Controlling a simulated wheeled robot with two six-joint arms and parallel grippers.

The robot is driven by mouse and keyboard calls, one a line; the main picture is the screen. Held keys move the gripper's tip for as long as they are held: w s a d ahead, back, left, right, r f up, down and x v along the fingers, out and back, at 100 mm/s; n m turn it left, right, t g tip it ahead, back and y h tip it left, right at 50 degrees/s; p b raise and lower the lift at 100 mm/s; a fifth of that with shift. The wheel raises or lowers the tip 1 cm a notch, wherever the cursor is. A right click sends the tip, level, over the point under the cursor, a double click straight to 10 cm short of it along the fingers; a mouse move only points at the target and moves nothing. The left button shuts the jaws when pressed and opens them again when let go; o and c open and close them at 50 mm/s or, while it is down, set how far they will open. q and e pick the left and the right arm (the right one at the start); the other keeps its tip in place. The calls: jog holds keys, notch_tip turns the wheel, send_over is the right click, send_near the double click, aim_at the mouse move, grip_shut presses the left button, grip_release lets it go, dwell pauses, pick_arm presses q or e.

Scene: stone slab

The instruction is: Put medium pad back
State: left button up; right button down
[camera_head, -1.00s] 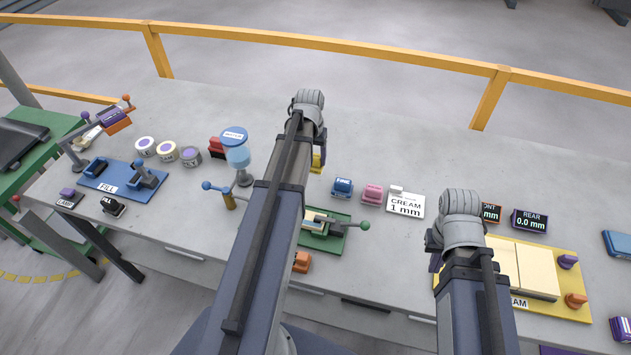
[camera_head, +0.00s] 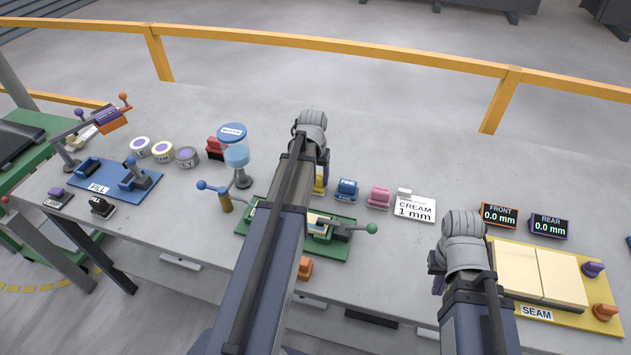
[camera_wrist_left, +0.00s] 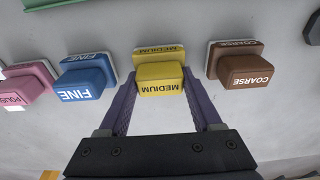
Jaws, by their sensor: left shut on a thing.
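The yellow medium pad (camera_wrist_left: 160,80) is between the two purple fingers of my left gripper (camera_wrist_left: 160,105), which is shut on it. Its yellow MEDIUM-labelled base (camera_wrist_left: 158,51) shows just behind it in the left wrist view. I cannot tell whether pad and base touch. In the head view a bit of yellow (camera_head: 319,184) shows beside my left arm, whose wrist hides the fingers. My right gripper (camera_head: 437,284) is mostly hidden behind its own wrist, left of the yellow SEAM board; its jaws do not show.
The blue FINE pad (camera_wrist_left: 84,78) stands left of the medium pad and the brown COARSE pad (camera_wrist_left: 240,65) right. A pink pad (camera_head: 380,196) and a CREAM 1 mm card (camera_head: 415,208) stand nearby. A green fixture board (camera_head: 340,245) lies under my left arm. The slab's back is clear.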

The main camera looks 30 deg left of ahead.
pick_arm(q)
jog(key=shift+r, duration=0.1)
pick_arm(e)
jog(key=shift+f, duration=0.1)
pick_arm(q)
jog(key=o, duration=1.2)
notch_tip(320, 180, up, 12)
jog(key=s+p, duration=0.1)
jog(key=p, duration=1.1)
jog(key=shift+s+d, duration=0.2)
pick_arm(e)
notch_tip(320, 180, up, 12)
